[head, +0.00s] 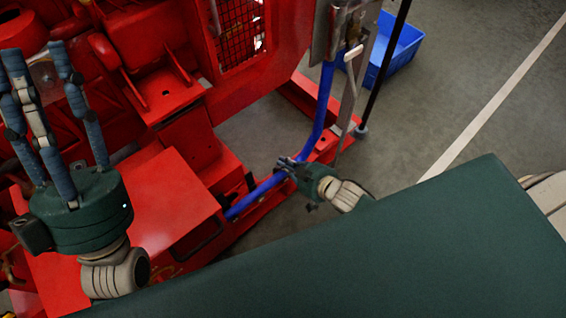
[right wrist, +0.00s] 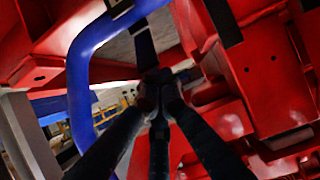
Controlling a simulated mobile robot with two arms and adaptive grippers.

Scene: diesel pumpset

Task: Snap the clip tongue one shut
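My right gripper (head: 284,165) is beside the blue pipe (head: 321,120) in the head view, low by the red frame. In the right wrist view its fingers (right wrist: 160,92) are drawn together at a small dark piece at the end of a dark strip (right wrist: 144,42). I cannot tell whether this is the clip tongue, or whether the fingertips grip it or only touch it. The blue pipe also shows in the wrist view (right wrist: 77,85), left of the fingertips. My left gripper (head: 55,62) is open and empty, fingers pointing up, in front of the red machine.
The red pumpset (head: 150,200) fills the left, with a mesh guard (head: 238,32) at the top. A blue bin (head: 398,48) stands on the grey floor at the top right. A dark pole (head: 386,60) and a metal bracket (head: 338,30) stand close to the pipe.

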